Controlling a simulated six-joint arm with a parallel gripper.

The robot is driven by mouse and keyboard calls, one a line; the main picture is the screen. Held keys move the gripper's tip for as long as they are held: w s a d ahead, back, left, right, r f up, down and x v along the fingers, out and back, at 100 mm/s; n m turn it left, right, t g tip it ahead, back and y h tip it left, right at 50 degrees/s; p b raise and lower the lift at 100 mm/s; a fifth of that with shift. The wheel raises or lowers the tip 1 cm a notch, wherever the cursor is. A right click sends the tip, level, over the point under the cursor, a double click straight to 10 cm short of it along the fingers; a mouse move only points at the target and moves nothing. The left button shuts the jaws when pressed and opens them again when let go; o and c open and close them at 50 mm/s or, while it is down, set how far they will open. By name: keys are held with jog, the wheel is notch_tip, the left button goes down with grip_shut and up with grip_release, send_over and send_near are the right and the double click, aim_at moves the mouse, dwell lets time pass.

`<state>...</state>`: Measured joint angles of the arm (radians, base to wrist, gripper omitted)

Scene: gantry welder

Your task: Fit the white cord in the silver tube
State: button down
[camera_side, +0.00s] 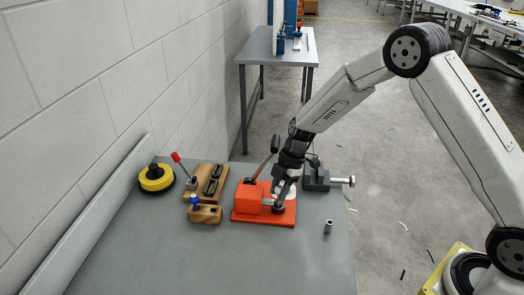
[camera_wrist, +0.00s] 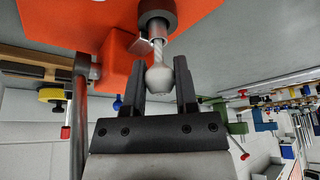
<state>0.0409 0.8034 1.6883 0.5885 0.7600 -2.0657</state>
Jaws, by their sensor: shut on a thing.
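In the wrist view, my gripper (camera_wrist: 158,75) is shut on the bulb-shaped end of the white cord (camera_wrist: 160,78). The cord's narrow part points toward the silver tube (camera_wrist: 158,32), which sits in a dark collar on the orange fixture (camera_wrist: 112,72). The cord's far end meets the tube's mouth in the picture; I cannot tell how far inside it is. In the side view, my gripper (camera_side: 284,187) is low over the orange fixture (camera_side: 247,207); the cord and the tube are too small to tell apart there.
A small grey cylinder (camera_side: 328,227) stands right of the fixture. A dark vise (camera_side: 318,180) is behind it. Wooden blocks (camera_side: 205,182) and a yellow-black spool (camera_side: 156,178) are at left, near the wall. The front of the table (camera_side: 210,265) is clear.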

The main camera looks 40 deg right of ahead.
jog(key=shift+f, duration=0.1)
jog(key=shift+c, duration=1.5)
grip_release()
jog(key=v, duration=0.8)
jog(key=shift+s, duration=0.1)
